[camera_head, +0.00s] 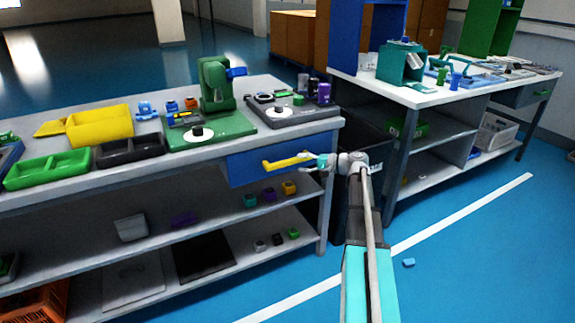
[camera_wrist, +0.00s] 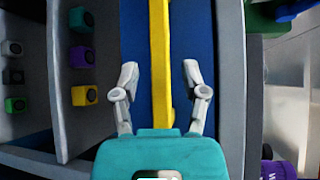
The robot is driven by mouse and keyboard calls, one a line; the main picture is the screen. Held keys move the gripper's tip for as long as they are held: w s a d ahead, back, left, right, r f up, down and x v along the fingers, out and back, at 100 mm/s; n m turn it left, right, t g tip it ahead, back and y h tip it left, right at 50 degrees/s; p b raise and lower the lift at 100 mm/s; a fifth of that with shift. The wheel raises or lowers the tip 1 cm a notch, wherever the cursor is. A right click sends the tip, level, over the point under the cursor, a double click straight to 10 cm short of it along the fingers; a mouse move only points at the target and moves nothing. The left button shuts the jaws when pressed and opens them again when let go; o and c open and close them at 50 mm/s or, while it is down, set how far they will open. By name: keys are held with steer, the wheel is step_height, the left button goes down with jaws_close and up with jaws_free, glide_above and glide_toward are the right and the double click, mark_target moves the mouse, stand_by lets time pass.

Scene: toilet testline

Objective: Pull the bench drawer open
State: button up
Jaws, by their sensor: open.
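The bench drawer (camera_head: 262,165) has a blue front and sits under the right end of the near bench's top. It looks closed, flush with the bench. Its yellow bar handle (camera_head: 288,162) sticks out from the front. In the wrist view the blue drawer front (camera_wrist: 195,30) fills the middle and the yellow handle (camera_wrist: 160,55) runs up and down. My gripper (camera_wrist: 160,78) is open, with one finger on each side of the handle and gaps between fingers and handle. In the head view my gripper (camera_head: 312,163) is at the handle's right end.
The near bench top (camera_head: 230,150) carries yellow, green and black trays and a green press (camera_head: 215,85). Shelves below hold small coloured blocks. A second bench (camera_head: 440,95) stands to the right. Open blue floor (camera_head: 470,250) lies in front, with a small blue block (camera_head: 408,262).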

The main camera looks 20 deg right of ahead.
mark_target(291, 162)
steer(key=shift+b+x, duration=0.3)
steer(key=shift+x, duration=2.45)
